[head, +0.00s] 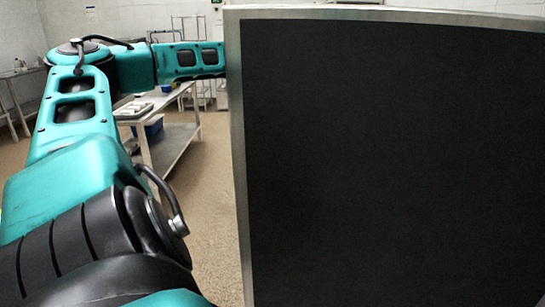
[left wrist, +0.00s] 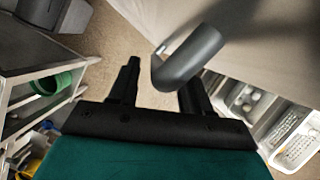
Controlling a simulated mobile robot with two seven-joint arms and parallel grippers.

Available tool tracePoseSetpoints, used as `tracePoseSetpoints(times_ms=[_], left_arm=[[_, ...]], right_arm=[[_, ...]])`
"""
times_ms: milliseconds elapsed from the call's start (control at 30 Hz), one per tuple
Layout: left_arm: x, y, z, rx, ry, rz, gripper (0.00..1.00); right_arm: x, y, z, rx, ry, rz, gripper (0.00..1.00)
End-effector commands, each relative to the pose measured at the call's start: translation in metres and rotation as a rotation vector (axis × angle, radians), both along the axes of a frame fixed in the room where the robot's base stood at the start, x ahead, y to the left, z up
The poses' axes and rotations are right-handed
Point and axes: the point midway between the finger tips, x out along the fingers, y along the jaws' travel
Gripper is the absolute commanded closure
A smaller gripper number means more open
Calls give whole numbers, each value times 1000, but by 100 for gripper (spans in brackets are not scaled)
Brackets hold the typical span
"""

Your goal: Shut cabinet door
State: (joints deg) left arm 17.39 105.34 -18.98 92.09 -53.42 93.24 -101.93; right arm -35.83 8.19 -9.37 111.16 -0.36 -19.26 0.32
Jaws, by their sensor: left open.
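The cabinet door (head: 390,160) is a large dark panel with a thin metal frame. It stands close in front of the head camera and fills the right side of that view. My left arm reaches forward, and its far end passes behind the door's left edge, so the gripper is hidden there. In the left wrist view my left gripper (left wrist: 158,88) is open, its two dark fingers apart. A thick grey bar, seemingly a handle (left wrist: 190,58), lies in front of the right finger and covers its tip. Whether they touch, I cannot tell. My right gripper is not in view.
A metal table (head: 178,145) with trays stands beyond my left arm. In the left wrist view, white perforated baskets (left wrist: 300,142) are at the right, and shelving with a green container (left wrist: 60,82) is at the left. Bare floor (head: 215,215) shows left of the door.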

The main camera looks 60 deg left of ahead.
Motion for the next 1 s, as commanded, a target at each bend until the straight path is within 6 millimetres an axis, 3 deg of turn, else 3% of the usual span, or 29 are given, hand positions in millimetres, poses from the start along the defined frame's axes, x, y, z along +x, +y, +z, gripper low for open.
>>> tracePoseSetpoints(times_ms=[167, 667, 1000], left_arm=[[0, 0, 0, 0, 0, 0, 52], [0, 0, 1, 0, 0, 0, 100], [0, 0, 1, 0, -1, 0, 100]], right_arm=[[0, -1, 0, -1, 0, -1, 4], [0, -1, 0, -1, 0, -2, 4], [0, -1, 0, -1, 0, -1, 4]])
